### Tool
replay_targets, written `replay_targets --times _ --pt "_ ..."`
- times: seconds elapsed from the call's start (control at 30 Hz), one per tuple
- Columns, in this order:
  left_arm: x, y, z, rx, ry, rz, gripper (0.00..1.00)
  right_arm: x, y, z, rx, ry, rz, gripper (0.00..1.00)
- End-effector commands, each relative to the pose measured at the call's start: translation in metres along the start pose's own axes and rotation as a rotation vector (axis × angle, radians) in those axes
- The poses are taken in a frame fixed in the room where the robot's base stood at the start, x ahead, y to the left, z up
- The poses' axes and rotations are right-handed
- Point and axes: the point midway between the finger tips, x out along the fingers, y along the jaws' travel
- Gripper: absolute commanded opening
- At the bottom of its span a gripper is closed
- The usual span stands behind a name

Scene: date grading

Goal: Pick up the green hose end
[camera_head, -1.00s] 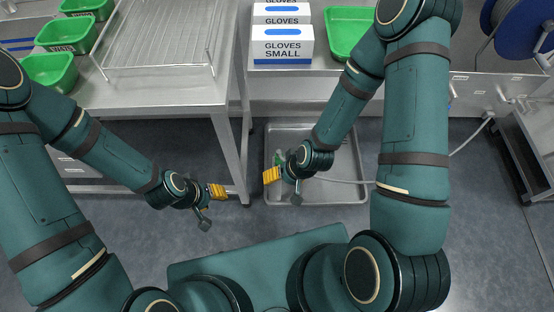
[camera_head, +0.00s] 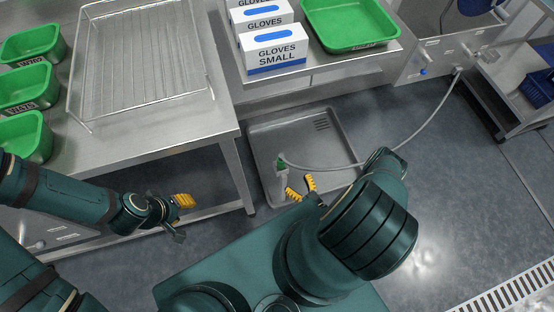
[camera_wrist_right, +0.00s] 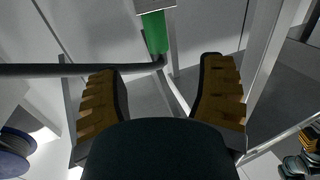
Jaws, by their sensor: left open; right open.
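The green hose end (camera_head: 281,163) is at the top of a pale upright holder (camera_head: 282,184) over the floor basin. In the right wrist view the green hose end (camera_wrist_right: 154,32) is ahead of the fingertips, between their lines, with a pale block (camera_wrist_right: 155,6) at its far end. A grey hose (camera_head: 335,167) leads away from it to the right. My right gripper (camera_head: 301,187) is open and empty, just right of and nearer than the holder; its spread fingers (camera_wrist_right: 158,65) fill the wrist view. My left gripper (camera_head: 184,201) is open and empty, left of the basin.
The grey basin (camera_head: 345,148) stands on the floor. The hose rises to a wall panel (camera_head: 440,57). A steel table (camera_head: 165,125) with a wire rack and green bins is left; glove boxes (camera_head: 274,50) and a green tray (camera_head: 352,45) stand behind. Floor at right is clear.

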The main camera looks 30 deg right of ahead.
Motion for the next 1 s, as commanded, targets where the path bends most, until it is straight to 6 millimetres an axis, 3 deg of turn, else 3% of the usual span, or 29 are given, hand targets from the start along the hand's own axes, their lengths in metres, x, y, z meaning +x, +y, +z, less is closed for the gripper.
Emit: replay_targets --times 0.13,0.5,0.77,1.0 --pt "0.001 -0.001 0.0 0.0 0.0 0.0 0.41 0.009 -0.001 0.0 -0.007 0.022 0.005 0.69" --pt "0.008 -0.003 -0.001 0.0 0.004 0.0 0.41 0.072 0.0 -0.001 -0.007 0.019 0.004 0.69" --pt "0.01 -0.004 -0.001 0.001 0.005 0.0 0.41 0.091 0.002 -0.003 -0.006 0.018 0.005 0.69" --pt "0.015 -0.006 -0.002 0.001 0.008 -0.001 0.41 0.124 0.006 -0.006 -0.006 0.018 0.005 0.69"
